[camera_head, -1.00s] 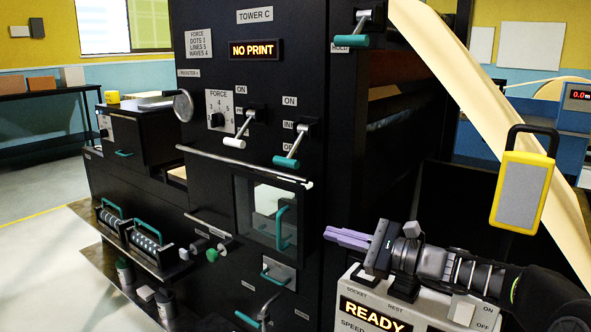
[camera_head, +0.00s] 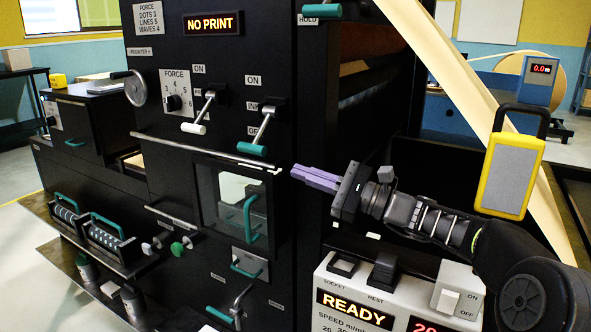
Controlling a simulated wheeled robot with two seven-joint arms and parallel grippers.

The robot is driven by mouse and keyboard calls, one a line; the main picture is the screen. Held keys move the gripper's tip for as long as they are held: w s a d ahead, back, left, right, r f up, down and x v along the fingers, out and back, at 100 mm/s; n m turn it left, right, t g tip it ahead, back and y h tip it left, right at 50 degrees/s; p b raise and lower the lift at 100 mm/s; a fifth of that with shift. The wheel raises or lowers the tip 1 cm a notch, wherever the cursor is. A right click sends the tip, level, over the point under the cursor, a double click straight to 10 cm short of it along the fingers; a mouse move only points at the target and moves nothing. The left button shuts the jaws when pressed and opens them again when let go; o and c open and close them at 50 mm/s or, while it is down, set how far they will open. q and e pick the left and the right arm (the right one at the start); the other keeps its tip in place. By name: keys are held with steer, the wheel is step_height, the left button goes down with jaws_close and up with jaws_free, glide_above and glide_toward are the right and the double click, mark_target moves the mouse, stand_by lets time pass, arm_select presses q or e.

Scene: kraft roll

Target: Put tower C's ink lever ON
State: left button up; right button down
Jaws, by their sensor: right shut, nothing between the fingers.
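Tower C's dark press front fills the left and middle. The ink lever (camera_head: 264,130) has a silver arm and a teal handle (camera_head: 252,149). It slants down and left, its handle low, beside the partly hidden lower label. An ON label (camera_head: 254,80) sits above it, with a partly covered label beside its pivot. My right gripper (camera_head: 298,174) has purple fingers, shut and empty. It points left, to the right of and a little below the teal handle in the picture, apart from it. My left gripper is not in view.
A similar lever with a white handle (camera_head: 194,128) is left of the ink lever. Below are a silver rail (camera_head: 200,152) and a window (camera_head: 230,203). The NO PRINT display (camera_head: 212,24) is lit. A READY console (camera_head: 355,309) and a yellow-framed tag (camera_head: 510,170) flank my right arm.

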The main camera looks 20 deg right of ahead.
steer(key=p+x, duration=0.2)
steer(key=x, duration=0.6)
steer(key=shift+w+a, duration=0.25)
steer(key=shift+w, duration=0.1)
steer(key=shift+s, duration=0.1)
steer(key=shift+a+r+m, duration=0.2)
steer(key=shift+m, duration=0.1)
steer(key=shift+s+a+r+m, duration=0.15)
steer(key=shift+s+r+m, duration=0.05)
steer(key=shift+m, duration=0.1)
steer(key=shift+s+a+r+m+t+h, duration=0.25)
steer(key=shift+a+r+m+t, duration=0.15)
steer(key=shift+m, duration=0.25)
steer(key=shift+s+a+r+m+t+h, duration=0.2)
steer(key=shift+s+r+m+t, duration=0.1)
steer(key=shift+r+m, duration=0.25)
step_height(320, 180, up, 6)
steer(key=s+a+m+t+h+p, duration=0.2)
steer(key=m+p, duration=0.1)
steer(key=m, duration=0.5)
step_height(320, 180, up, 5)
steer(key=m+h+p, duration=0.2)
steer(key=m+p, duration=0.3)
glide_above(261, 154)
steer(key=a, duration=0.1)
steer(key=shift+s+a+r+y, duration=0.15)
steer(key=shift+s+y, duration=0.1)
steer(key=shift+s, duration=0.2)
steer(key=shift+r, duration=0.2)
